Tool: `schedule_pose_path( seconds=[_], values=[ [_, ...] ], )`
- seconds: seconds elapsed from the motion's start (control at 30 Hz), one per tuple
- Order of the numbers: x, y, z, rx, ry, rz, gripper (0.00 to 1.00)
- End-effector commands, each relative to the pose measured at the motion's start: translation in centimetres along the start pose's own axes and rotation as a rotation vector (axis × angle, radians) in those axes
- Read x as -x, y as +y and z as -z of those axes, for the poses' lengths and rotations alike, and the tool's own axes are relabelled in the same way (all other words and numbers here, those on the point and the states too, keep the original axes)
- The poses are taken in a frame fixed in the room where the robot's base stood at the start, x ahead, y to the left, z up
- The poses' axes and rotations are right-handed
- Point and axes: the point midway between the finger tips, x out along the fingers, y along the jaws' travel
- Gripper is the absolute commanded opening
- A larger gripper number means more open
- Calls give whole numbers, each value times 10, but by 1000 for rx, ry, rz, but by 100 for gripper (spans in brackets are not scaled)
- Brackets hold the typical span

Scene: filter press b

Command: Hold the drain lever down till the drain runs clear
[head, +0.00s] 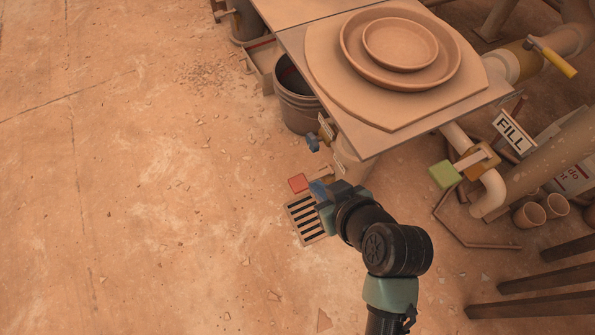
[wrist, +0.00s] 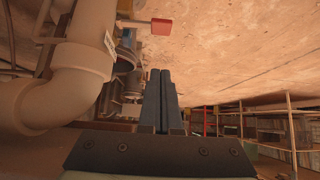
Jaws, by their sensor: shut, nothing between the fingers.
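A lever with a flat red paddle end (head: 298,183) sticks out over a slotted floor grate (head: 306,220), below the table's front edge. The red paddle also shows at the top of the wrist view (wrist: 162,26). No label naming the drain lever is readable; a tag (head: 326,127) hangs nearby beside a blue handle (head: 312,143). My gripper (head: 319,189) is just right of the red paddle in the head view. In the wrist view its blue fingers (wrist: 160,74) are together and empty, apart from the paddle. Any flow at the drain is not visible.
A table (head: 300,48) with round stacked plates (head: 357,50) overhangs a dark bucket (head: 298,112). A green-ended lever (head: 444,175) stands by a FILL sign (head: 511,132). A yellow-handled valve (head: 556,60) is at upper right. The floor to the left is open.

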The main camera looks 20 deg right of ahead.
Motion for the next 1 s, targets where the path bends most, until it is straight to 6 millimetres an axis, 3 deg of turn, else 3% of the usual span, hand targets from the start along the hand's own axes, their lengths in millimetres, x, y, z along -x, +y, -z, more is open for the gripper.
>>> schedule_pose_path(
  seconds=[0.37,0.9,1.0],
  values=[
    [-8,0,0,0,2,1,0],
    [-107,0,-2,1,4,0,0],
    [-115,0,-14,0,0,0,0]
  ],
)
